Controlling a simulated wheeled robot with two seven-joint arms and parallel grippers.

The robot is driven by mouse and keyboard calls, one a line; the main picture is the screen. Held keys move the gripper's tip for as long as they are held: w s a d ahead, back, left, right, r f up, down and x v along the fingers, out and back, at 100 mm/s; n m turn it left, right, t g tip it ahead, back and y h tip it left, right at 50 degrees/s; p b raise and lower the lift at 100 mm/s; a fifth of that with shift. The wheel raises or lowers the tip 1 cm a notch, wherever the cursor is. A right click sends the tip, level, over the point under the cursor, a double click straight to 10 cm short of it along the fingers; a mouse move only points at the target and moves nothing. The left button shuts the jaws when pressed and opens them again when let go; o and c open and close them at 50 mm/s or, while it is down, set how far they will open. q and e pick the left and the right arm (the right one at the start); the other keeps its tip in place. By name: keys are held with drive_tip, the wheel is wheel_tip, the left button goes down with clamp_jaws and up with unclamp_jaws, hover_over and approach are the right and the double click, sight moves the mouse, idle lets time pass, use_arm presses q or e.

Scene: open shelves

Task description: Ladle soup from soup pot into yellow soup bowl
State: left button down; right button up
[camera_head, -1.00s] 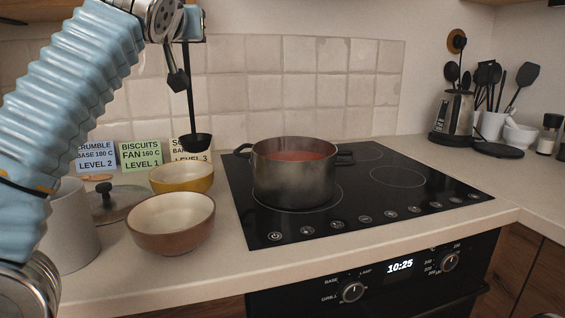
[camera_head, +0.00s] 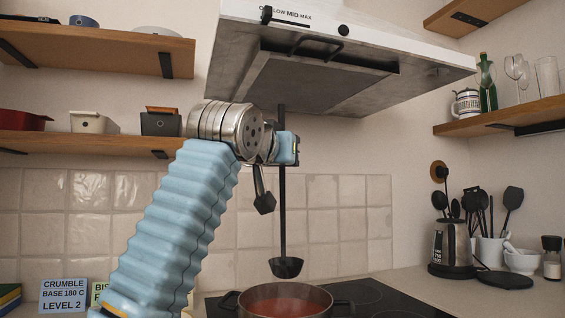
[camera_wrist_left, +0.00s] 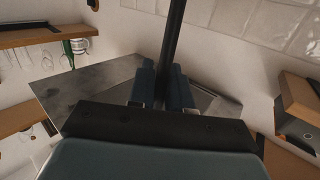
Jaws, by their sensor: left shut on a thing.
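My left gripper (camera_head: 285,148) is shut on the long dark handle of the black ladle (camera_head: 283,205). The ladle hangs upright, its cup above the soup pot and apart from it. The left wrist view shows the handle (camera_wrist_left: 174,30) between the fingers of my left gripper (camera_wrist_left: 163,86). The dark soup pot (camera_head: 236,306) stands on the hob below, cut off by the bottom edge. Reddish soup (camera_head: 286,303) shows inside it. Whether the ladle holds soup cannot be seen. The yellow soup bowl is out of view. My right gripper is not in view.
The range hood (camera_head: 330,75) is just above my left gripper and the top of the handle. Wooden shelves (camera_head: 95,143) are at the left, and another shelf (camera_head: 505,118) is at the right. A utensil pot (camera_head: 491,250) and a kettle (camera_head: 452,245) stand at the right.

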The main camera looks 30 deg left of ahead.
sight(282, 218)
use_arm(q)
drive_tip(key=shift+a+f, duration=0.1)
drive_tip(key=shift+f, duration=5.5)
wheel_tip(282, 218, up, 10)
drive_tip(key=shift+f, duration=0.25)
drive_tip(key=shift+r, duration=0.4)
